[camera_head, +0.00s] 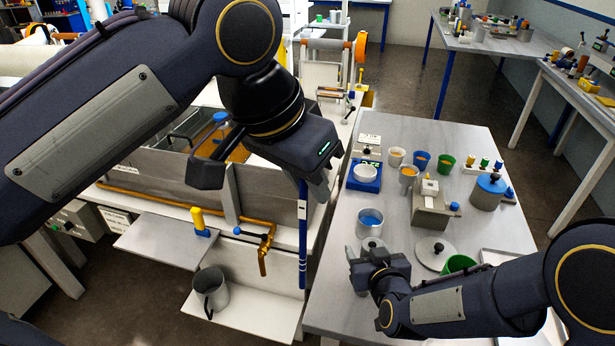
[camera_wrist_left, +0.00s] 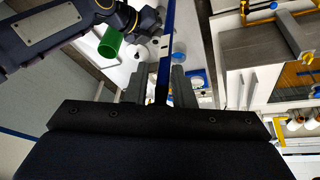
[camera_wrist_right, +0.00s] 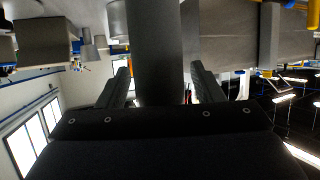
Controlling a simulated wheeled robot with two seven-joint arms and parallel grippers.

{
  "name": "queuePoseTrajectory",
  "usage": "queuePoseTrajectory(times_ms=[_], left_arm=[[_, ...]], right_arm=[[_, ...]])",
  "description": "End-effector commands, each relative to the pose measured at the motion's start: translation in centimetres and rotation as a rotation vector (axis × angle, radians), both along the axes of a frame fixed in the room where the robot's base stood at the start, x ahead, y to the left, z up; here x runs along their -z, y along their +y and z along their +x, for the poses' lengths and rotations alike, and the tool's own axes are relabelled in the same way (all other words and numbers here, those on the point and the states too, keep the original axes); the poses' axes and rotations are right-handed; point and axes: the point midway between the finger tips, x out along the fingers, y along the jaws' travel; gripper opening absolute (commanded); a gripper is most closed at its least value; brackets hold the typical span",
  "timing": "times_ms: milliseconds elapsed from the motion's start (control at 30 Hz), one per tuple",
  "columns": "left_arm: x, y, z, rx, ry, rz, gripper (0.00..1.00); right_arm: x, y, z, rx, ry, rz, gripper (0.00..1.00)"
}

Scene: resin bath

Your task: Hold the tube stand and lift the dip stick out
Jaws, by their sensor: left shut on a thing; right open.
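The dip stick (camera_head: 302,235) is a long, thin blue stick with a white marked band. My left gripper (camera_head: 318,190) is shut on it, and it hangs down at the left edge of the grey table. The stick also shows between the left fingers in the left wrist view (camera_wrist_left: 166,55). The tube stand (camera_head: 370,229) appears to be the grey cylinder with blue inside its open top, upright on the table, apart from the stick. My right gripper (camera_head: 364,255) is open beside it. In the right wrist view a grey cylinder (camera_wrist_right: 155,45) stands between the open fingers; contact cannot be told.
A round lid (camera_head: 435,252) and a green cup (camera_head: 458,264) are close to my right gripper. A blue scale (camera_head: 364,178), several cups and a lidded pot (camera_head: 488,190) stand farther back. At left are the metal bath (camera_head: 150,165), a brass tap (camera_head: 264,248) and a grey mug (camera_head: 211,290).

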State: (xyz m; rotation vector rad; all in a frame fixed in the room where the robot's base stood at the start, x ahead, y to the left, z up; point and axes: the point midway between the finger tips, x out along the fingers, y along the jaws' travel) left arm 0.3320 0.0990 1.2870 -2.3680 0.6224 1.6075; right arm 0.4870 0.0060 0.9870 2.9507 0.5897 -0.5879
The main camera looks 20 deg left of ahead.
Motion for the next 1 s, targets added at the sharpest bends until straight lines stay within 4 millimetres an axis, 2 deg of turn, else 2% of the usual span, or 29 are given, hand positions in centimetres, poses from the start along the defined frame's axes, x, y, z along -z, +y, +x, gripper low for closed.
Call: queuePoseTrajectory(times_ms=[167, 400, 600, 767, 1000], left_arm=[[0.0, 0.0, 0.0, 0.0, 0.0, 0.0, 0.0], [0.0, 0.0, 0.0, 0.0, 0.0, 0.0, 0.0], [0.0, 0.0, 0.0, 0.0, 0.0, 0.0, 0.0], [0.0, 0.0, 0.0, 0.0, 0.0, 0.0, 0.0], [0.0, 0.0, 0.0, 0.0, 0.0, 0.0, 0.0]], right_arm=[[-0.9, -0.7, -1.7, -0.001, 0.0, 0.002, 0.6], [-3.0, -2.5, -6.2, -0.001, -0.004, 0.003, 0.6], [-4.2, -3.7, -9.0, -0.001, -0.004, 0.003, 0.6], [-4.5, -4.1, -10.0, -0.001, -0.002, 0.001, 0.6], [-4.5, -4.2, -10.2, -0.001, 0.0, 0.0, 0.6]])
